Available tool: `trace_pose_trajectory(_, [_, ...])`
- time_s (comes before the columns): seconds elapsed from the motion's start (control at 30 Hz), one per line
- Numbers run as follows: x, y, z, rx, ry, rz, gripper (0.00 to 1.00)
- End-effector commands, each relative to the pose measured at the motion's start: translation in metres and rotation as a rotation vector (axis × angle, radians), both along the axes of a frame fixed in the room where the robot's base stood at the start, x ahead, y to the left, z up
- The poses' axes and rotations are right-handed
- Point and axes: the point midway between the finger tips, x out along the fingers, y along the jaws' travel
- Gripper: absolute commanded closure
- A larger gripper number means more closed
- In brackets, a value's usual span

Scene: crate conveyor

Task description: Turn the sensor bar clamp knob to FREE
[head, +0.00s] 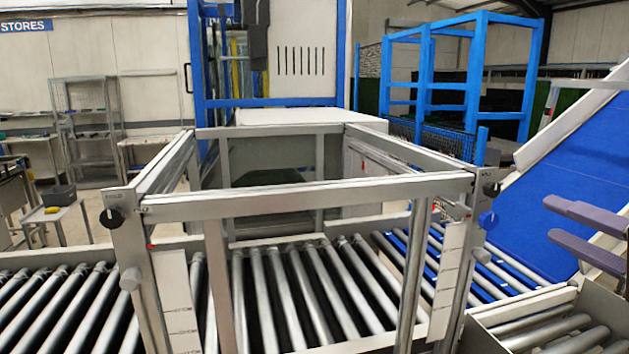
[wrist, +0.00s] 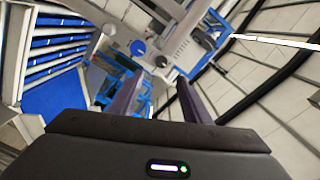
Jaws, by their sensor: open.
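A metal sensor frame stands over the roller conveyor, and its front bar (head: 310,196) runs across it. A black knob (head: 111,218) sits at the bar's left end and another black knob (head: 491,189) at its right end. A blue knob (head: 488,220) is just below the right one; a blue round knob (wrist: 138,47) also shows in the wrist view, beyond the fingers. The small markings by the knobs are too small to read surely, and I cannot tell which knob is the clamp's. My gripper (head: 551,219) is open and empty, right of the right-hand knobs and apart from them.
Rollers (head: 300,295) fill the space under the frame. A blue inclined belt (head: 570,190) rises at the right behind my gripper. Frame posts, including the right front post (head: 414,270), stand left of the gripper. Open air lies between the gripper and the right-hand knobs.

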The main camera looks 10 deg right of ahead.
Motion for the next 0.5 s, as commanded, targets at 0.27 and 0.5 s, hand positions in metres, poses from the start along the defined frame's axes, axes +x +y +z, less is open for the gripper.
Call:
trace_pose_trajectory(0.27, [-0.0004, -0.0011, 0.0038, -0.006, -0.012, -0.003, 0.57])
trace_pose_trajectory(0.5, [0.0041, -0.0005, 0.0035, -0.005, -0.01, 0.0, 0.57])
